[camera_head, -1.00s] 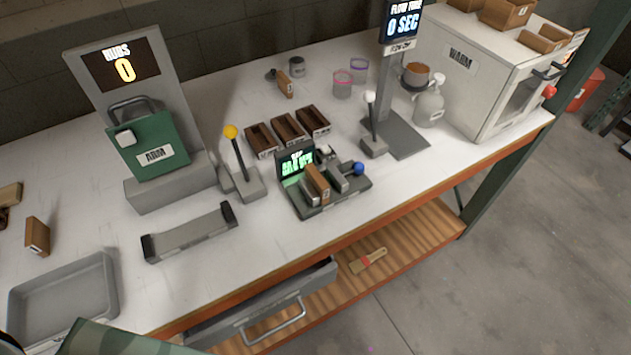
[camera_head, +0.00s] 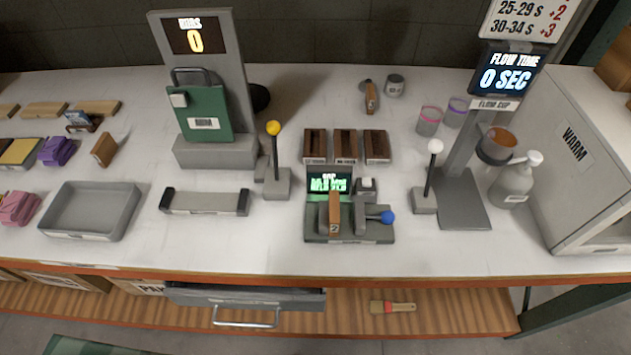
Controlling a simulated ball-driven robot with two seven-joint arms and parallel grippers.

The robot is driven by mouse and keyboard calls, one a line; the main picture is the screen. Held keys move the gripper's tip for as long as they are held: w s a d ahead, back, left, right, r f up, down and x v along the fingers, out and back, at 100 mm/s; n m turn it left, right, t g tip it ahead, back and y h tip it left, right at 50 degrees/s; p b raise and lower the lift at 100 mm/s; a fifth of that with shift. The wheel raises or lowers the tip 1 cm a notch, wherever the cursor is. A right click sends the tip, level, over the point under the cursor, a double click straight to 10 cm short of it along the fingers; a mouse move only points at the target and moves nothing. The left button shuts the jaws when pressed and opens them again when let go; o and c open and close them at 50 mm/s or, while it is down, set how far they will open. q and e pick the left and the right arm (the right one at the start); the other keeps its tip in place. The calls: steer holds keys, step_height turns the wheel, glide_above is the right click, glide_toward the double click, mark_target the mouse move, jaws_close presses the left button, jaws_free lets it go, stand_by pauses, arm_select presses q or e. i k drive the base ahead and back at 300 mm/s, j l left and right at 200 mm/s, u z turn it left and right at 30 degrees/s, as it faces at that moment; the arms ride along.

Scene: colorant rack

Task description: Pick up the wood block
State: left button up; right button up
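Several wooden blocks are in view, and I cannot tell which one the task means. A brown wood block (camera_head: 104,149) stands tilted on the left of the white bench top, behind the grey tray. Another wood block (camera_head: 334,212), numbered 2, stands upright in a grey fixture (camera_head: 350,239) with a small green display and a blue-knobbed lever. A third small wood block (camera_head: 371,98) stands at the back, beside a small grey can. Neither of my grippers is in view.
A grey tray (camera_head: 130,215) and a grey holder (camera_head: 205,211) lie near the front edge. Yellow-knobbed (camera_head: 274,160) and white-knobbed (camera_head: 430,175) levers stand up. A drawer (camera_head: 246,297) juts out below. Three dark wooden bins (camera_head: 346,160) sit behind the fixture. Clear bench lies along the front.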

mark_target(105, 149)
steer(key=l+u, duration=0.1)
steer(key=u, duration=1.5)
steer(key=z, duration=0.5)
